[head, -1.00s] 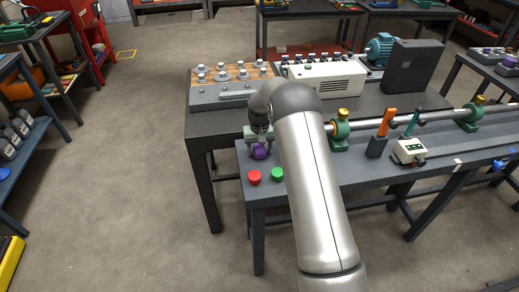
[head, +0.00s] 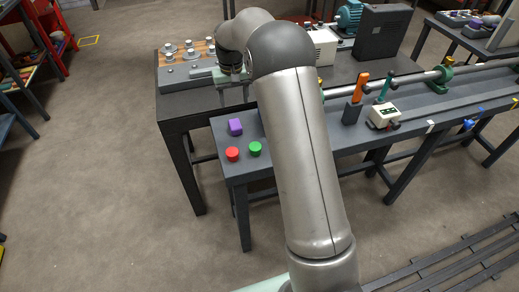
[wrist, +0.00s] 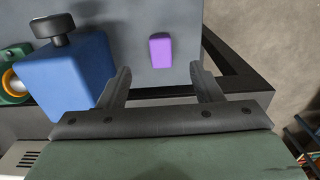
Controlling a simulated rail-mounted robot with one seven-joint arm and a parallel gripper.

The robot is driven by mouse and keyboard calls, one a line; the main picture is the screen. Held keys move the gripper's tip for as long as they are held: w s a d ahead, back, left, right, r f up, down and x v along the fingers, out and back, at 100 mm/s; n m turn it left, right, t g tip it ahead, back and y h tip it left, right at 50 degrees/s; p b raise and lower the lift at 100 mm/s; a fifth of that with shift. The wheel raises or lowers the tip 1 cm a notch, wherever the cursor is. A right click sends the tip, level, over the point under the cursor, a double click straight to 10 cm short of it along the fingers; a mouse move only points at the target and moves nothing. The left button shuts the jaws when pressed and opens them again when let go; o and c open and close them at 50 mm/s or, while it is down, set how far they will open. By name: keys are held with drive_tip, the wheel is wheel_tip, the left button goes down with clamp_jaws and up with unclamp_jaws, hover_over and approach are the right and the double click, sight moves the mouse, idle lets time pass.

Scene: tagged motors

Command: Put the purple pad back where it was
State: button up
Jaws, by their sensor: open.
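The purple pad (head: 235,127) lies on the left end of the long grey bench, behind the red and green buttons. It also shows in the wrist view (wrist: 160,50), lying free on the grey surface. My gripper (wrist: 161,69) is open and empty, its fingers spread wider than the pad. In the head view my gripper (head: 234,92) is back from the pad, near the front edge of the dark table behind, partly hidden by my arm.
A red button (head: 232,154) and a green button (head: 255,149) stand in front of the pad. A blue block with a black knob (wrist: 65,75) is close to the left finger in the wrist view. A dark table (head: 185,108) with a rack of metal weights stands behind.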

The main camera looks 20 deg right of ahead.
drive_tip(key=s+r, duration=0.6)
drive_tip(key=s, duration=0.4)
drive_tip(key=s+f, duration=0.2)
drive_tip(key=s, duration=2.7)
drive_tip(key=shift+a+t, duration=0.15)
drive_tip(key=shift+t, duration=0.15)
drive_tip(key=shift+s, duration=0.1)
